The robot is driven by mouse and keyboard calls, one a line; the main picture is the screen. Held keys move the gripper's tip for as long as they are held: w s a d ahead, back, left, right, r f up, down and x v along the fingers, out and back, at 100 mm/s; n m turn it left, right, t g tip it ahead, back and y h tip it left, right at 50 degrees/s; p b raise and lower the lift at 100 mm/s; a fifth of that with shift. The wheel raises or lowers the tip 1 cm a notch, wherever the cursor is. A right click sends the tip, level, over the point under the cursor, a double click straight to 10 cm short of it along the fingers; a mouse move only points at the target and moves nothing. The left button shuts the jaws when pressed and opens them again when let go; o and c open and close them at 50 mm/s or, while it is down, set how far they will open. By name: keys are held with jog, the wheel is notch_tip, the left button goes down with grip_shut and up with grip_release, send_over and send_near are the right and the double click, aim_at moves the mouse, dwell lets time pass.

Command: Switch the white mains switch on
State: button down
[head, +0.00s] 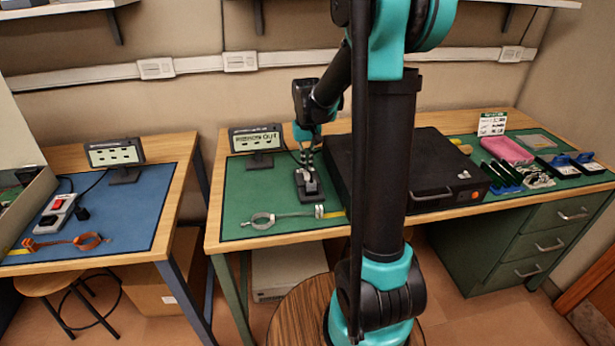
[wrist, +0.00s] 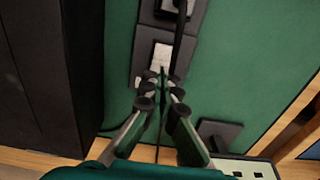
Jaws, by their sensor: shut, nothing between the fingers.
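A dark switch unit lies on the green mat, left of the large black case. Its white switch (head: 307,181) shows just below my gripper (head: 306,160) in the head view. In the wrist view the white switch (wrist: 160,55) is a pale rectangle on the dark base, straight ahead of my fingertips. The fingers partly cover the switch's lower edge. I cannot tell whether they touch it, or which way the switch is set.
The black case (head: 440,155) stands close right of the unit in the head view. A small display (head: 257,140) stands behind left. A ring clamp (head: 263,219) lies in front left. A blue-mat bench (head: 135,215) at left holds a white power strip (head: 55,216).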

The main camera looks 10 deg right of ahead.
aim_at(307, 174)
jog(key=shift+f, duration=0.65)
dwell(0.3)
jog(key=shift+r, duration=3.5)
jog(key=shift+s, duration=0.15)
